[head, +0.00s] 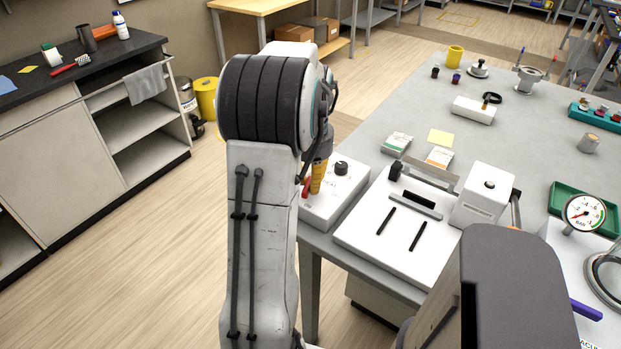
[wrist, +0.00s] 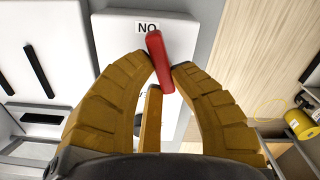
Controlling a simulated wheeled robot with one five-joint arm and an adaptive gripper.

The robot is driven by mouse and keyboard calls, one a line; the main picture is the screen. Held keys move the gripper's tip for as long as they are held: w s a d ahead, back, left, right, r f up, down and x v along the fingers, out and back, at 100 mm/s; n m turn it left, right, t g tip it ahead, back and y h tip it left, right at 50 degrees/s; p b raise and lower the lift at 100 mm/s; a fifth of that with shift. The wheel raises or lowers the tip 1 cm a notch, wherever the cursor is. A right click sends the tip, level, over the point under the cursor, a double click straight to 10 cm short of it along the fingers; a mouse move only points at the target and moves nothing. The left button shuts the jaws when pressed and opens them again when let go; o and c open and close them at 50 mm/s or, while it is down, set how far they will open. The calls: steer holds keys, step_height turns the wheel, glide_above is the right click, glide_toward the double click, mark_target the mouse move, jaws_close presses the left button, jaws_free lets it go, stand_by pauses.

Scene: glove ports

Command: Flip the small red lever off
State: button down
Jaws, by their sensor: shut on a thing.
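The small red lever (head: 306,188) is at the left side of a white control box (head: 345,188) with a black knob on top. In the wrist view the lever (wrist: 158,57) stands out from the white box face, its far end by a label that reads "NO" from this side. My gripper (wrist: 168,68) has its yellow fingers closed around the lever, one on each side, with a third finger below. In the head view my gripper (head: 319,178) is mostly behind my arm, and only a yellow finger shows. The lever's base is partly hidden.
A white device with black slots (head: 370,240) stands right of the control box on the grey table (head: 400,105). A pressure gauge (head: 584,213) and a green tray (head: 560,195) are farther right. Open floor lies left of the table, before a dark-topped counter (head: 60,75).

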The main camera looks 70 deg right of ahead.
steer(key=n, duration=0.3)
steer(key=shift+s+d+n, duration=0.1)
steer(key=shift+n, duration=0.3)
steer(key=n+p, duration=0.1)
steer(key=n, duration=0.2)
steer(key=shift+s+d+n, duration=0.1)
steer(key=shift+d+n, duration=0.05)
steer(key=shift+n, duration=0.15)
steer(key=n, duration=0.6)
steer(key=shift+d+f+p, duration=0.1)
steer(key=shift+d+p, duration=0.1)
steer(key=shift+p, duration=0.15)
steer(key=shift+n, duration=0.4)
steer(key=c, duration=1.1)
jaws_free()
steer(key=shift+o, duration=0.2)
step_height(320, 180, up, 12)
